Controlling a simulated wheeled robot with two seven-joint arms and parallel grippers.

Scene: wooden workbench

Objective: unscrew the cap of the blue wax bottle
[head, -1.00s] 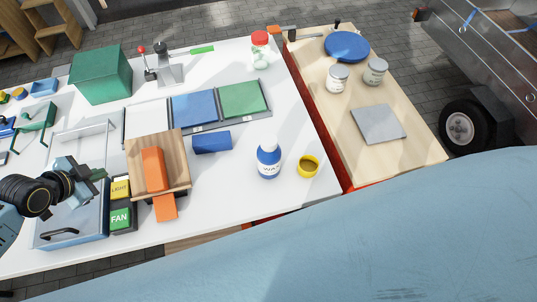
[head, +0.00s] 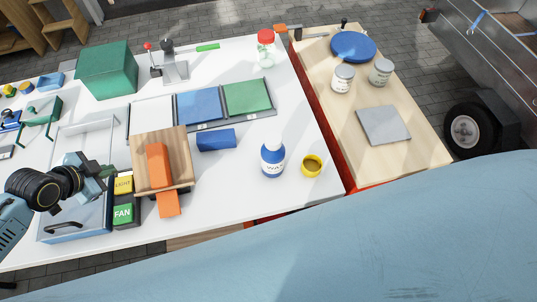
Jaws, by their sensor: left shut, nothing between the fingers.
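The blue wax bottle (head: 272,160) stands upright on the white bench top, right of the middle, with a white cap (head: 273,143) on it. My left gripper (head: 103,178) is at the left, over the grey-blue tray and beside the yellow LIGHT button, well away from the bottle. It is shut and holds nothing. My right gripper is not in the head view.
A small yellow cup (head: 311,166) stands right of the bottle. A blue block (head: 216,139) lies to its left, and a wooden stand (head: 177,141) with an orange piece (head: 157,165) lies between my left gripper and the bottle. White bench surface is clear around the bottle.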

